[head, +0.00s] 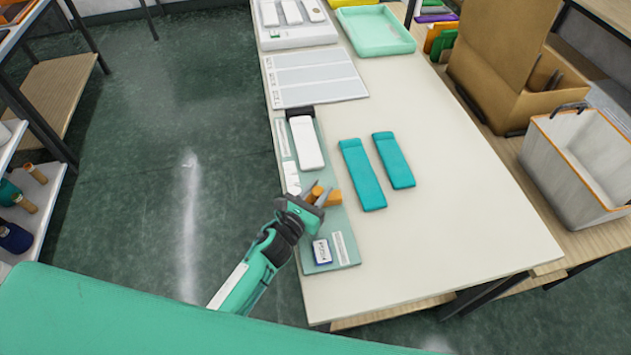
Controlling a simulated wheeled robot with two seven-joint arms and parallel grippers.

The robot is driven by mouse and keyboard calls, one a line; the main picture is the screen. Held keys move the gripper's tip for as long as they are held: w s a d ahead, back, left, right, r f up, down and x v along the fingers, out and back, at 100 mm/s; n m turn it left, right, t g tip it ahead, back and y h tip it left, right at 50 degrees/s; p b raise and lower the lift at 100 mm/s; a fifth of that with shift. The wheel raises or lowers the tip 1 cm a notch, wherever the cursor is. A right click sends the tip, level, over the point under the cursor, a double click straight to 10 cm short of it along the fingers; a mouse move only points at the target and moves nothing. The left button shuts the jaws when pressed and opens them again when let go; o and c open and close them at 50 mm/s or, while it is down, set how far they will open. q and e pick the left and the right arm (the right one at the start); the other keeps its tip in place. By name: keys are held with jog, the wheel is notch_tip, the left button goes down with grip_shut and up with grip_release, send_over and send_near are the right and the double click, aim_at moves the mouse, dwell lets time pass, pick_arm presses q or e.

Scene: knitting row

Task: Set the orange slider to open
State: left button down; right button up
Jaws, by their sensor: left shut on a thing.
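The orange slider (331,198) is on a pale green board (347,225) that lies along the left edge of the white table. My left gripper (318,194) reaches in from the lower left and is shut on the slider, its fingers partly covering it. A white block (307,142) lies on the board beyond the slider. A small blue and white box (321,251) and a printed strip (343,247) are at its near end. The lettering on the board is too small to read. My right gripper is not in view.
Two teal slabs (362,174) (394,160) lie right of the board. A white chart (315,78), a mint tray (375,31) and a white tray (297,34) are farther back. A pale bin (577,160) and cardboard box (505,70) stand at right. The table's near right is clear.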

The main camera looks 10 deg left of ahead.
pick_arm(q)
jog(key=c, duration=1.1)
grip_release()
jog(key=b+v, duration=0.4)
jog(key=v, duration=1)
jog(key=shift+o, duration=0.2)
jog(key=shift+w+f, duration=0.1)
jog(key=shift+w, duration=0.05)
